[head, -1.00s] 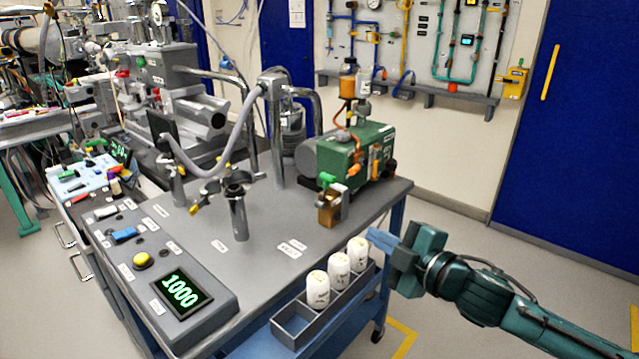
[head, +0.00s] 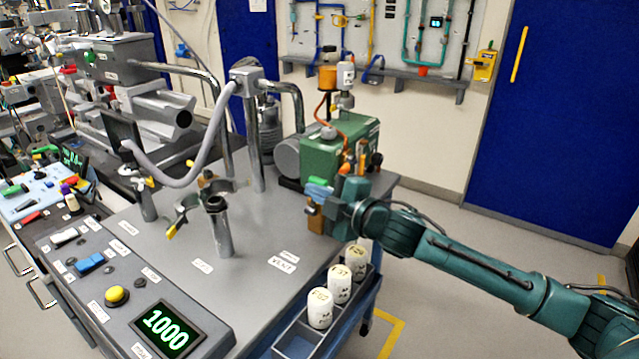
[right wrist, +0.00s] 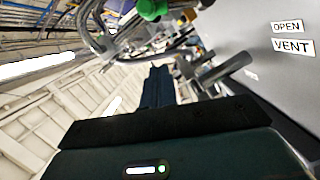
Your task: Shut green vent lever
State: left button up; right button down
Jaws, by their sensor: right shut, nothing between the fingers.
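The green vent lever (head: 317,181) sits on a small brass valve block (head: 314,219) at the table's right edge, in front of the green pump (head: 335,152). My right gripper (head: 318,193) is at the valve, its blue fingers just in front of the lever and partly hiding it. I cannot tell whether they touch. In the right wrist view the fingers (right wrist: 158,82) are together and empty, and the green lever (right wrist: 152,8) shows at the top edge, beyond the fingertips. The lever's exact angle is hard to read. My left gripper is not in view.
Labels reading OPEN (right wrist: 286,27) and VENT (right wrist: 293,46) lie on the grey tabletop. A control box with a display reading 1000 (head: 167,328) stands at front left. A clamp post (head: 220,225) stands mid-table.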

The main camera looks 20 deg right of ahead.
aim_at(317, 181)
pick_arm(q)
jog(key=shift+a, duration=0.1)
pick_arm(e)
jog(key=w, duration=0.1)
jog(key=w+d+f, duration=0.1)
jog(key=w, duration=0.1)
jog(key=w+d, duration=0.1)
jog(key=shift+w+f, duration=0.2)
jog(key=shift+f, duration=0.15)
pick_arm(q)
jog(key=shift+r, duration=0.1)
pick_arm(e)
jog(key=w+d+m+p, duration=0.1)
jog(key=p, duration=0.2)
jog(key=shift+w+d+f+p, duration=0.1)
jog(key=shift+d+f+p, duration=0.1)
jog(key=shift+p, duration=0.15)
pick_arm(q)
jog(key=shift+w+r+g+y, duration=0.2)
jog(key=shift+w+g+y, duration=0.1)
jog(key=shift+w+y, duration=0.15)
pick_arm(e)
jog(key=shift+a+r, duration=0.1)
